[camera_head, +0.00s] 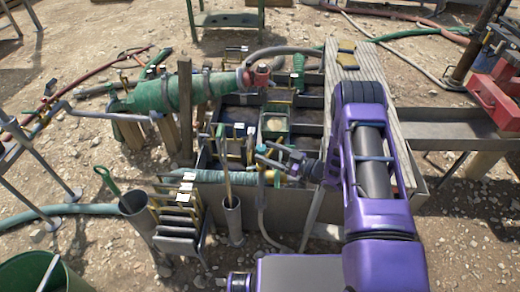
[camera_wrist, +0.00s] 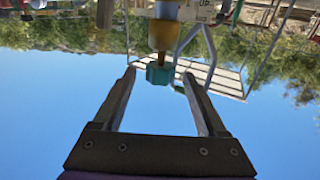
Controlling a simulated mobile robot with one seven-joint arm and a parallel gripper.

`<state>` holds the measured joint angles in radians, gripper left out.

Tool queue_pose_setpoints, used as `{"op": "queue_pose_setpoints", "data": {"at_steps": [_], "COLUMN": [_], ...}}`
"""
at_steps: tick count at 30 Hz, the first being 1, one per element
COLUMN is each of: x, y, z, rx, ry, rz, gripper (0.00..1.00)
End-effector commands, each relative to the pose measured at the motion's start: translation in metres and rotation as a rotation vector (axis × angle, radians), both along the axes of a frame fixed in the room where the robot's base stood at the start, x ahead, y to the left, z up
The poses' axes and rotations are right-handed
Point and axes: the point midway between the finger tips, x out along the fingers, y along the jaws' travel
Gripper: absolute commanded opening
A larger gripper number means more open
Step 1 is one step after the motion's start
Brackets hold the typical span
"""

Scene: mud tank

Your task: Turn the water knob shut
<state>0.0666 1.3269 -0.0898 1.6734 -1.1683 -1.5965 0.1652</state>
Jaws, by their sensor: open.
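A teal knob (camera_wrist: 159,74) on a brass-coloured valve body (camera_wrist: 163,36) shows in the wrist view, which looks upside down with sky at the bottom. My gripper (camera_wrist: 158,76) is open, one finger on each side of the knob in the picture. I cannot tell whether the fingers touch it or how far in front of them it is. The knob is too small to make out clearly there.
A wooden plank (camera_head: 400,140) runs along the right side.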

Motion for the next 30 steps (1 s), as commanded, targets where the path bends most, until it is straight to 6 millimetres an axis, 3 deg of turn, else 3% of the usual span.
{"op": "queue_pose_setpoints", "data": {"at_steps": [6, 17, 30], "x": [0.012, 0.015, 0.015], "y": [0.024, 0.029, 0.028], "z": [0.0, 0.0, 0.0], "rx": [0.0, 0.0, -0.001], "ry": [-0.001, 0.0, 0.0], "rz": [0.001, -0.001, 0.0], "gripper": [0.75, 0.75, 0.0]}}
